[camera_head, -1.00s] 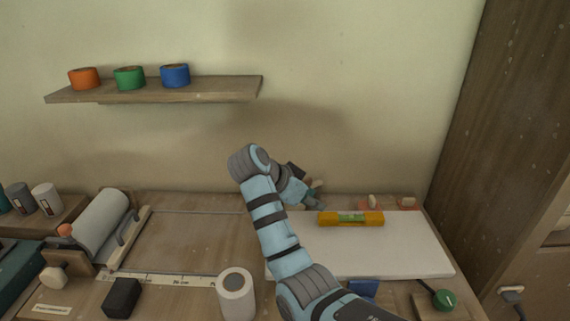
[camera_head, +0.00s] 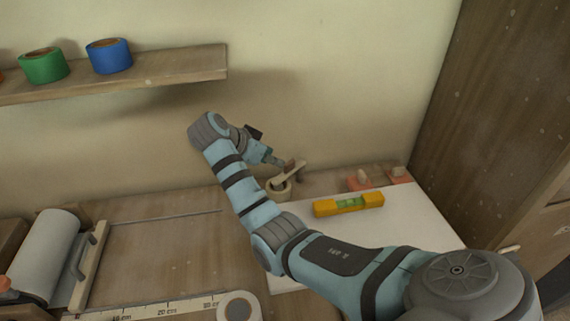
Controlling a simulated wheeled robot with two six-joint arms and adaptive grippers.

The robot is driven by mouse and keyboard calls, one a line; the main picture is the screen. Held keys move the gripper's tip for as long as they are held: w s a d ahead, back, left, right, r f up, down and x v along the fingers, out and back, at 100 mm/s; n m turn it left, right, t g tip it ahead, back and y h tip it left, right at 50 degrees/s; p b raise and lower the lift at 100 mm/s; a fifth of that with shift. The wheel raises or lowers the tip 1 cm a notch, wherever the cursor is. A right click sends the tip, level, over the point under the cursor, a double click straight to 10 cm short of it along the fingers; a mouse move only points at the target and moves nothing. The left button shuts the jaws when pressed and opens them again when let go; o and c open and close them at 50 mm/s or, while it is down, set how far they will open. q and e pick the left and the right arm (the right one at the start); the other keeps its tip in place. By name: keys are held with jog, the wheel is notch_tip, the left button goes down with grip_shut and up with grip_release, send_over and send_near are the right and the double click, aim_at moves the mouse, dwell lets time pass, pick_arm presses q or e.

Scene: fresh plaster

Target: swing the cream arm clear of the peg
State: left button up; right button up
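A small cream bar (camera_head: 290,171), which looks like the cream arm, slants over a beige round holder (camera_head: 278,189) at the back of the bench. A dark part shows inside the holder; I cannot make out the peg clearly. My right gripper (camera_head: 284,164) is at the back, beside the upper side of the cream bar. Its fingers are small and partly hidden, so I cannot tell whether they touch the bar or are open or shut. My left gripper is out of view.
A yellow level (camera_head: 348,205) lies on a white board (camera_head: 420,225) right of the holder. Two reddish blocks with pale knobs (camera_head: 362,180) stand behind it. A shelf (camera_head: 170,66) with tape rolls hangs above left. A white roll (camera_head: 238,306) is at the front.

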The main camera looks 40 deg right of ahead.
aim_at(286, 164)
jog(key=x, duration=0.9)
jog(key=shift+w+d+f+b, duration=0.1)
jog(key=shift+w+f+b, duration=0.05)
jog(key=shift+f+b, duration=0.15)
jog(key=shift+r, duration=0.1)
grip_shut()
